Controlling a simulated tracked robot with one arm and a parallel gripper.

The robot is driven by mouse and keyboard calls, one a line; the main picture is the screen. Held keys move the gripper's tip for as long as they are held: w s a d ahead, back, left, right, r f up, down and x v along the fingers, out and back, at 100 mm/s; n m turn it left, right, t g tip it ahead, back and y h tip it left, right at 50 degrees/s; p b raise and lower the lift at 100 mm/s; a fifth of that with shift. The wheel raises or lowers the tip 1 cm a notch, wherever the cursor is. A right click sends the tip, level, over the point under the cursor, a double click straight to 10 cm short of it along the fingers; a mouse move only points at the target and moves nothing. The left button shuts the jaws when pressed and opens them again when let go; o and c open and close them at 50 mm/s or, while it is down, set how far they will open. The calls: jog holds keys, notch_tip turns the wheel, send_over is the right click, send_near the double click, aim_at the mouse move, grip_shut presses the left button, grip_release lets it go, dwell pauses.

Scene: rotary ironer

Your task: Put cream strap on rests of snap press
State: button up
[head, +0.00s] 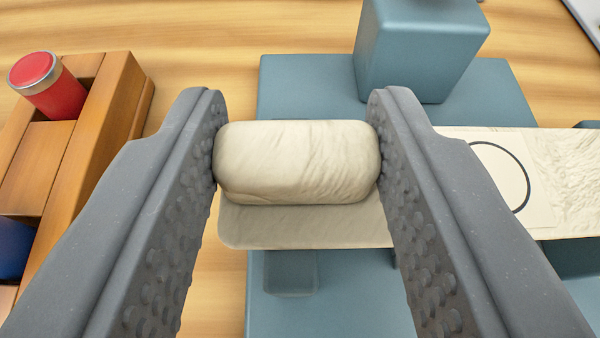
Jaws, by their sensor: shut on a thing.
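My gripper (297,160) is shut on a rounded cream block (297,162), which looks like a raised grip on the cream strap. The flat part of the cream strap (305,228) shows just below the block and runs right, behind the right finger, past the picture's edge. A pale patch with a dark circle (515,180) is on its right part. The strap lies over the blue-grey snap press (310,85). A small blue-grey block, perhaps a rest (290,274), shows below the strap's left end. Whether the strap touches the rests cannot be told.
A tall blue-grey block (420,45) rises from the press behind the right fingertip. A wooden rack (100,110) with a red cylinder (45,82) and a dark blue item (14,248) stands at left. Bare wooden table (220,55) shows between rack and press.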

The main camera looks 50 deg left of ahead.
jog(key=o, duration=0.9)
jog(key=shift+f, duration=0.1)
jog(key=shift+o, duration=0.2)
jog(key=p+v, duration=0.1)
jog(key=v, duration=1.1)
jog(key=shift+w, duration=0.1)
